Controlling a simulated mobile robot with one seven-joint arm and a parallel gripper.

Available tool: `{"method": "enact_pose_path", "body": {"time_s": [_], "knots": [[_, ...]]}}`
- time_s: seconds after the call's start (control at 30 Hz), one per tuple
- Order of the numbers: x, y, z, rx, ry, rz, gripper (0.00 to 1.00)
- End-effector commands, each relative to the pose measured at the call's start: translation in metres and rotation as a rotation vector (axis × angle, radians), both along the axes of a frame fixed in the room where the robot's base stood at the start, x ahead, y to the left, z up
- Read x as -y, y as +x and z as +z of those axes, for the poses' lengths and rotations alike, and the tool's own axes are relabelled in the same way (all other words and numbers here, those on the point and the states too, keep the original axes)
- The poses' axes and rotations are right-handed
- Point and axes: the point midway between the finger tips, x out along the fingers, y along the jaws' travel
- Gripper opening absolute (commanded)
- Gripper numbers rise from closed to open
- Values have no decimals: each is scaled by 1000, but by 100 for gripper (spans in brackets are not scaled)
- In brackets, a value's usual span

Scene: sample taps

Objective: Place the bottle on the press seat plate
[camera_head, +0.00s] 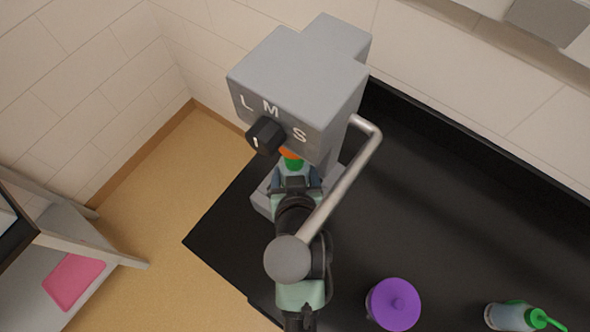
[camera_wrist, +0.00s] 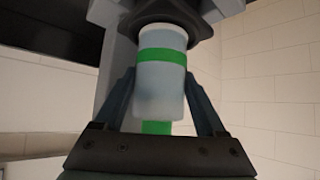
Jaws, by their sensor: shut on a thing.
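The bottle (camera_wrist: 158,78) is pale blue-white with a green band, and sits between my gripper's (camera_wrist: 160,88) two fingers in the wrist view. My gripper is shut on it. A second green patch shows below its pale body there. In the head view a green part of the bottle (camera_head: 293,163) shows at the tip of my gripper (camera_head: 295,182), under the grey press (camera_head: 297,85). The press seat plate (camera_head: 262,201) is a grey base, partly hidden by my arm. I cannot tell whether the bottle touches the plate.
The press has a dark dial (camera_head: 265,136) and a metal lever (camera_head: 345,180) reaching out over my arm. A purple-lidded container (camera_head: 393,304) and a bottle with a green top (camera_head: 512,317) stand on the black counter (camera_head: 450,215). The counter's middle right is clear.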

Motion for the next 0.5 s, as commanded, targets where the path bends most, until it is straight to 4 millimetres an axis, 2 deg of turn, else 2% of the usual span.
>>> {"method": "enact_pose_path", "body": {"time_s": [0.07, 0.1, 0.2, 0.23, 0.5], "knots": [[0, 0, -2, 2, 0, 0, 0], [0, 0, -2, 0, 0, 0, 80], [0, 0, -2, 0, 0, 0, 98], [0, 0, -2, 0, 0, 0, 100], [0, 0, 1, 0, 0, 0, 100]]}}
